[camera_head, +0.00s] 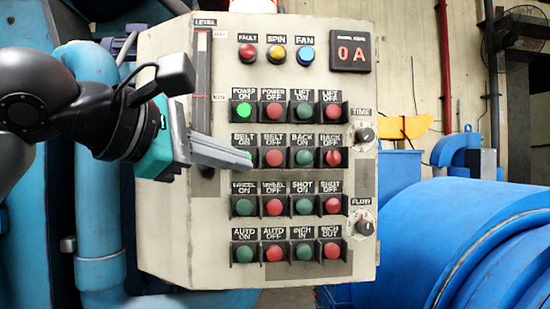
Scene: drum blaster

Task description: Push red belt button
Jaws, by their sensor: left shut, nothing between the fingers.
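The control panel (165,235) is a beige box with rows of labelled buttons. The red belt button (274,157), labelled BELT OFF, is in the second row, second from the left, and is fully visible. My left gripper (248,159) comes in from the left with its fingers shut and empty. Its fingertips are just left of the red belt button, in front of the BELT ON place, and hide the button there. A small gap shows between the fingertips and the red button in the picture. I cannot tell how far the tips are from the panel. My right gripper is not in view.
The POWER ON button (244,110) glows green above the fingertips. Other red and green buttons sit close around, between dark raised guards. Two knobs, TIME (365,134) and FLOW (365,228), are at the right. A display (351,53) reads 0 A. Blue machinery (480,245) stands right.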

